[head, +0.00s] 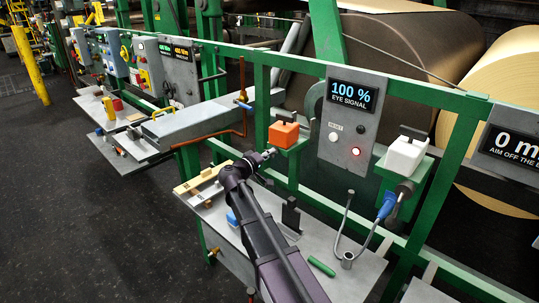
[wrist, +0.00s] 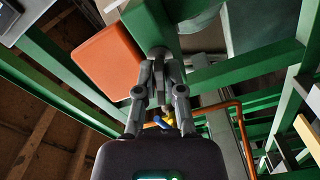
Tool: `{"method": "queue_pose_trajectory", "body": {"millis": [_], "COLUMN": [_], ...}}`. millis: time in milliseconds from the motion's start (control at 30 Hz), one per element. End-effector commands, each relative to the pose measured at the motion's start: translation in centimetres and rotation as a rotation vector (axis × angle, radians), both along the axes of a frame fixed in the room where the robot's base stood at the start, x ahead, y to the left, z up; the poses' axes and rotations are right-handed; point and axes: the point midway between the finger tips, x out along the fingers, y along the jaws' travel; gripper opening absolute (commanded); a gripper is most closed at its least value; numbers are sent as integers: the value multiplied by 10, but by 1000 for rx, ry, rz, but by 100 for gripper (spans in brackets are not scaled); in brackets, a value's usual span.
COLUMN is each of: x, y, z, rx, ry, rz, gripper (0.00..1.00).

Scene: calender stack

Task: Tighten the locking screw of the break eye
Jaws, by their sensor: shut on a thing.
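The eye is an orange box (head: 284,134) on a green bracket, left of the grey panel (head: 348,120) that reads "100 % EYE SIGNAL". In the wrist view the orange box (wrist: 105,62) fills the upper left. My gripper (head: 268,154) is just below and left of it. Its two fingers (wrist: 160,68) are shut on a small grey round knob, the locking screw (wrist: 160,51), beside the box and under the green bracket. The fingers hide most of the screw. Its turn angle cannot be told.
A white box (head: 405,155) stands on another green bracket at right, with a blue-sleeved cable (head: 387,206) below. Green rails (head: 455,180) and a copper pipe (head: 243,95) surround my arm.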

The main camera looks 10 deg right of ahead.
Motion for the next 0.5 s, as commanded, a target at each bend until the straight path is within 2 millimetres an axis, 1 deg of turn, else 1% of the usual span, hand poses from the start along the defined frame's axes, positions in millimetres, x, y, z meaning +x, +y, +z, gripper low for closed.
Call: {"method": "queue_pose_trajectory", "body": {"millis": [200, 500], "x": [0, 0], "y": [0, -1], "z": [0, 0], "rx": [26, 28], "ry": [-37, -40], "rz": [-1, -2], "gripper": [0, 0]}}
